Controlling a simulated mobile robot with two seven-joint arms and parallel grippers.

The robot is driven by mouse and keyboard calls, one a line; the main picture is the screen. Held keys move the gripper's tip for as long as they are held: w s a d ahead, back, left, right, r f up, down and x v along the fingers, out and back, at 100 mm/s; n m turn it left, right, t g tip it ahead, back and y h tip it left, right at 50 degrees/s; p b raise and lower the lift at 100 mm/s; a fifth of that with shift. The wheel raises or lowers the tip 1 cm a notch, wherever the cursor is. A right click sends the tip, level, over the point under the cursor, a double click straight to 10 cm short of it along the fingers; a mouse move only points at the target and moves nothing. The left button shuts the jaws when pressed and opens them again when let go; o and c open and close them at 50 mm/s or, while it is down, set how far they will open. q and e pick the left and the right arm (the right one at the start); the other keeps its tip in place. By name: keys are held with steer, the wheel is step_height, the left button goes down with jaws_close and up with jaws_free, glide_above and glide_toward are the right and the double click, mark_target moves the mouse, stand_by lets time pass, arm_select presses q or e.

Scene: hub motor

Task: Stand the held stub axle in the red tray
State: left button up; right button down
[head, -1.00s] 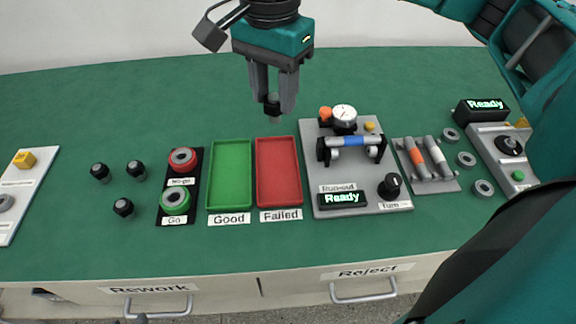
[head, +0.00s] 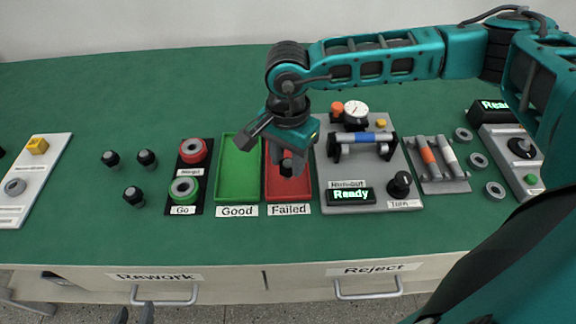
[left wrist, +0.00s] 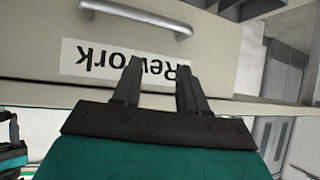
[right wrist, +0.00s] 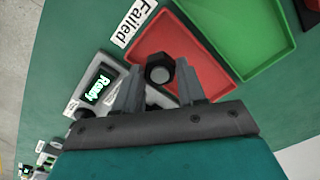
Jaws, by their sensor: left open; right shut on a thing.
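The stub axle (head: 287,166) is dark and mostly hidden by the fingers in the head view. In the right wrist view the axle (right wrist: 160,70) shows end-on, with a dark collar and a pale round end. My right gripper (head: 288,169) is shut on it, pointing down over the red tray (head: 274,190). The red tray also shows in the right wrist view (right wrist: 205,66), with nothing lying in its visible part. I cannot tell whether the axle touches the tray floor. My left gripper (left wrist: 158,88) is open and empty in front of the Rework drawer (left wrist: 40,50).
The green tray (head: 238,175) adjoins the red one on the left. The grey run-out fixture (head: 345,173) stands close on the right. Three dark stub axles (head: 133,196) stand on the bench at left. Red and green ring gauges (head: 184,189) sit left of the green tray.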

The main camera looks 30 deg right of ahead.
mark_target(288, 163)
steer(key=shift+f, duration=1.5)
steer(key=shift+f, duration=0.1)
steer(key=shift+f+b, duration=0.15)
steer(key=shift+b, duration=0.15)
steer(key=c, duration=0.7)
jaws_free()
steer(key=shift+o, duration=0.2)
steer(key=shift+r+p, duration=0.3)
steer(key=shift+p, duration=0.05)
step_height(288, 163, up, 12)
